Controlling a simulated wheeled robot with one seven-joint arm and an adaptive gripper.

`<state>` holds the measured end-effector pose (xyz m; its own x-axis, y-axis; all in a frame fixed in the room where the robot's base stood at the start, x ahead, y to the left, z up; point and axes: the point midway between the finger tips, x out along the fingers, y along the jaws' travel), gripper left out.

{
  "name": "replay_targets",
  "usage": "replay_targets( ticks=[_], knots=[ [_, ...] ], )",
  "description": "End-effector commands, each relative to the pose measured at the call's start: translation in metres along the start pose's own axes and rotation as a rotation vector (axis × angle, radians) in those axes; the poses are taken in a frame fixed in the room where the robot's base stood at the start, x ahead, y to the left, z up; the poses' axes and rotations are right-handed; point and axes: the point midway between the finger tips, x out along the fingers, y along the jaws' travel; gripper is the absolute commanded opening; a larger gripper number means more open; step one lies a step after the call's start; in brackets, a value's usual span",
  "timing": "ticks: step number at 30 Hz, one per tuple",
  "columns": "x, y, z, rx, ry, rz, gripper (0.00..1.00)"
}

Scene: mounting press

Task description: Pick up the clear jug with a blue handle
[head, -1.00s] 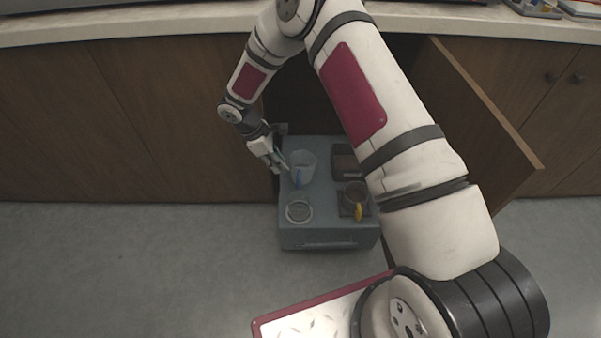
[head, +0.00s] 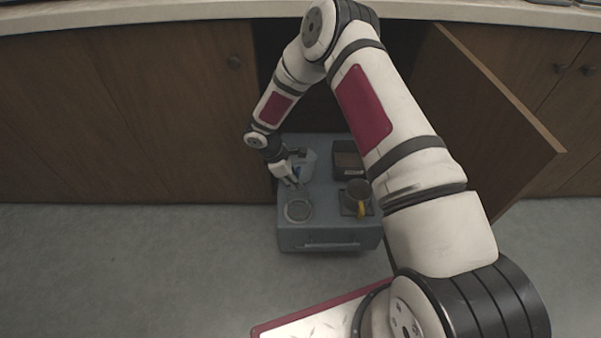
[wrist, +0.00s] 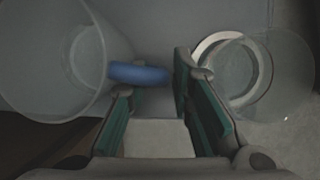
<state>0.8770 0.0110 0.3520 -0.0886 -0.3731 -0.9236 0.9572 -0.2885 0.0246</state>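The clear jug (head: 309,161) with a blue handle (head: 297,172) stands on the blue-grey drawer unit, partly hidden by my gripper (head: 291,181) in the head view. In the wrist view the jug (wrist: 50,55) is at the left, and its blue handle (wrist: 138,74) points right toward my gripper (wrist: 152,85). My gripper is open. The handle's end appears in the gap between the fingertips, close to the left finger; I cannot tell whether they touch. Nothing is held.
A round clear dish (head: 298,211) sits close to my gripper, and also shows beside the right finger (wrist: 262,75). An open cabinet door (head: 490,115) stands right.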

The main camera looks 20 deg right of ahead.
Motion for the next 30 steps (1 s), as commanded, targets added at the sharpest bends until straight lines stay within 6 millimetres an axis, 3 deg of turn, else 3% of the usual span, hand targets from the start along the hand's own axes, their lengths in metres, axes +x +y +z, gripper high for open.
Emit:
replay_targets(
  ticks=[7, 10, 30],
  knots=[
    [0.0009, 0.0001, -0.0001, 0.0, 0.0, 0.0, 0.21],
    [0.0008, 0.0001, -0.0001, 0.0, 0.0, 0.0, 0.0],
    [-0.0083, 0.0004, 0.0039, 0.0, -0.001, 0.0, 0.0]
  ],
)
